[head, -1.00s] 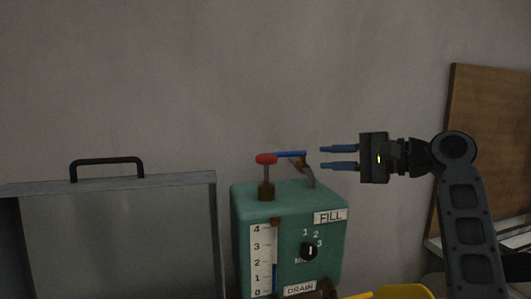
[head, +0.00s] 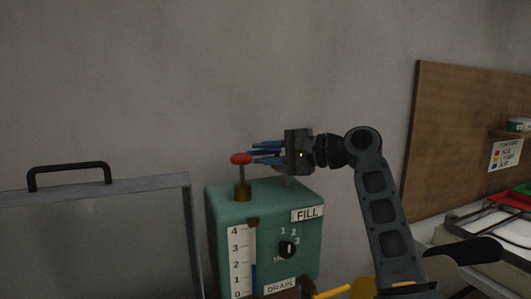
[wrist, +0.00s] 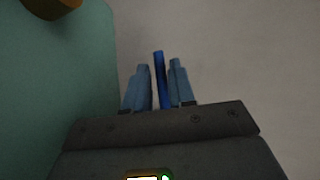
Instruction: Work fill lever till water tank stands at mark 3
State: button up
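The teal water tank (head: 222,228) stands at the lower middle of the head view. Its white gauge (head: 242,256) runs 0 to 4, and the blue column (head: 254,274) tops out near 2. The fill lever is a blue bar with a red knob (head: 241,159) above a brass post on the tank top. My gripper (head: 266,152) is level at the lever, pointing left, its fingers hiding much of the bar. In the wrist view the blue lever bar (wrist: 158,72) lies between the fingers of my gripper (wrist: 162,80), which look open with narrow gaps beside the bar.
The tank front carries a dial (head: 287,250), a FILL label and a DRAIN label. A grey panel with a dark handle (head: 70,168) stands to the left. A brown board (head: 450,140) and a tray with papers are at the right. Something yellow (head: 355,289) is at the bottom.

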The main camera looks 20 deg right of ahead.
jog(key=shift+c, duration=0.4)
grip_shut()
jog(key=g, duration=0.1)
jog(key=n+y+p, duration=0.1)
jog(key=n+g+y, duration=0.1)
jog(key=shift+s+d+r+g+p, duration=0.15)
jog(key=shift+s+d+g+p, duration=0.15)
jog(key=shift+s+d+f+n+g+y+p, duration=0.15)
jog(key=shift+n+g+y, duration=0.2)
jog(key=shift+n+g, duration=0.3)
jog(key=shift+s+d+n+g+y+p, duration=0.15)
jog(key=shift+n+g+y, duration=0.15)
jog(key=shift+n+g, duration=0.35)
jog(key=shift+s+f+n+g+y+p, duration=0.15)
jog(key=shift+n+g+y, duration=0.3)
jog(key=shift+g, duration=0.35)
jog(key=shift+r, duration=0.1)
jog(key=shift+o, duration=0.4)
grip_release()
